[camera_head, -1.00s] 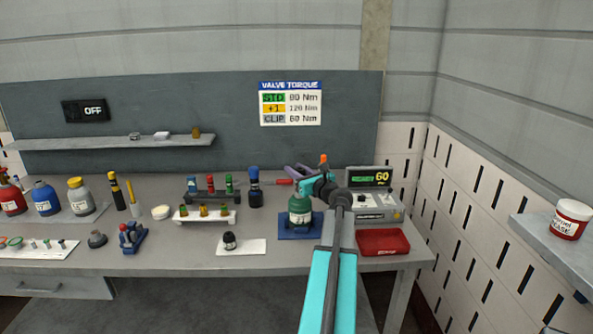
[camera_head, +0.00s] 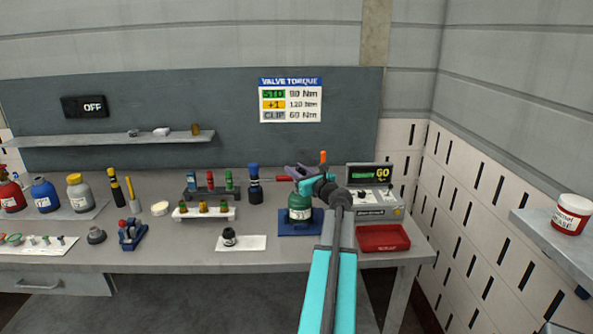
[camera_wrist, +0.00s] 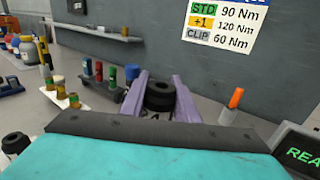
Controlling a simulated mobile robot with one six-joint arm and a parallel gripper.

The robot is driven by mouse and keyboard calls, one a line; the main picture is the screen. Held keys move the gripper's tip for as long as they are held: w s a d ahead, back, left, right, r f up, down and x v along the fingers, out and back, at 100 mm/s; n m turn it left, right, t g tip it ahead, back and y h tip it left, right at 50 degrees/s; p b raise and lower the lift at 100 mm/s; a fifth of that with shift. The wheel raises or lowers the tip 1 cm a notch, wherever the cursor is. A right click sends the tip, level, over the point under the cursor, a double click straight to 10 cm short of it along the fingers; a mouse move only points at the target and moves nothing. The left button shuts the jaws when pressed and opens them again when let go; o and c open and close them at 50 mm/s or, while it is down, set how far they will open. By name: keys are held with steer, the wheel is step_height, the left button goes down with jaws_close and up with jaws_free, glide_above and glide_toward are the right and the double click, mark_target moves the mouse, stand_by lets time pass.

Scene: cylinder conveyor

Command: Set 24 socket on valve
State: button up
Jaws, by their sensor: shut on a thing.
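My gripper (camera_head: 298,173) has purple fingers and is above the green cylinder (camera_head: 300,208), which stands upright on a blue base (camera_head: 300,228). In the wrist view, my gripper (camera_wrist: 160,90) is shut on a dark round socket (camera_wrist: 159,97) with a hollow top. Its size marking cannot be read. My fingers and arm hide the cylinder's top in the head view, so I cannot tell whether the socket touches a valve there. Another small black piece (camera_head: 229,237) stands on a white mat in front.
A dark bottle with a blue top (camera_head: 254,185) and socket racks (camera_head: 205,214) stand to the left. The bench front between mat and blue base is clear.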

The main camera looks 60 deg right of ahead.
steer(key=shift+f, duration=0.45)
steer(key=o, duration=1.2)
steer(key=shift+r, duration=0.15)
steer(key=shift+r+p, duration=2.2)
steer(key=shift+r, duration=0.7)
steer(key=shift+r, duration=0.1)
